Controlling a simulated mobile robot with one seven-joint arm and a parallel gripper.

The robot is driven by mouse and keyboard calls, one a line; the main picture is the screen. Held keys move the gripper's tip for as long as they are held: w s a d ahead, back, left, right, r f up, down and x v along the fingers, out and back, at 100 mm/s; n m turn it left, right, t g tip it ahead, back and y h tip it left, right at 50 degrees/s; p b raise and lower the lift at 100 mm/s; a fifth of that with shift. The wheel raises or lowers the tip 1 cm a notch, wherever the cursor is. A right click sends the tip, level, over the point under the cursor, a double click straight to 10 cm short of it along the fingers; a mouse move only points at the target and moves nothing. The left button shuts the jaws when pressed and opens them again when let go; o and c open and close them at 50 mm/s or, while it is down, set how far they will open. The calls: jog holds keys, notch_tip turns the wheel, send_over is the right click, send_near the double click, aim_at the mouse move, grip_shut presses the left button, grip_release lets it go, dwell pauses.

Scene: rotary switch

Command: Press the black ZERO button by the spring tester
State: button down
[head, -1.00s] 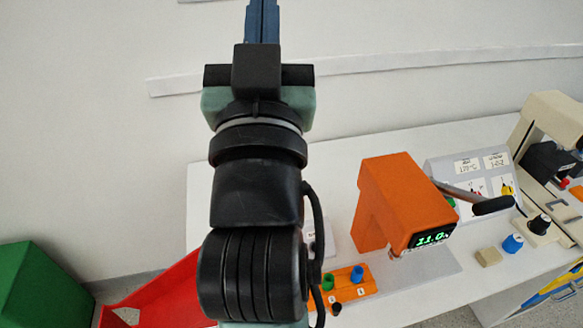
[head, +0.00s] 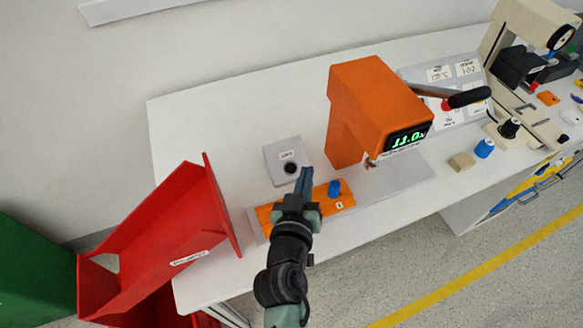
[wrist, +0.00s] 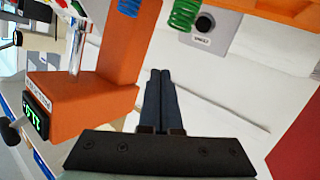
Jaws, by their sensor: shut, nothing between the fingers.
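The black ZERO button (head: 291,168) sits on a small grey box (head: 276,155) with a label, left of the orange spring tester (head: 372,100). The tester's display reads about 11.0. In the wrist view the black button (wrist: 204,22) shows at the top, on its grey box above a small label. My gripper (head: 306,172) is shut and empty. In the head view its tips are just right of the button, above the table; the exact height is hard to tell. In the wrist view the gripper tips (wrist: 160,72) lie below and left of the button, apart from it.
An orange block (head: 342,196) with a blue spring (head: 334,188) lies beneath and beside my gripper. A red chute (head: 170,225) stands at the left. A blue knob (head: 484,148), a beige block (head: 461,162) and other devices are to the right. The table's back left is clear.

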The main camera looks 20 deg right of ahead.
aim_at(291, 168)
jog(key=w+f+b, duration=0.4)
jog(key=f+b, duration=0.1)
jog(key=shift+w+a+f+b, duration=0.1)
jog(key=shift+w+f+b, duration=0.05)
jog(key=shift+f+b, duration=0.15)
jog(key=shift+w+f+b, duration=0.55)
jog(key=shift+w+b, duration=0.15)
jog(key=shift+b, duration=0.25)
dwell(1.5)
jog(key=shift+w+f+b, duration=0.3)
jog(key=shift+f+b, duration=0.05)
jog(key=shift+b, duration=0.25)
jog(key=shift+f, duration=0.1)
dwell(0.3)
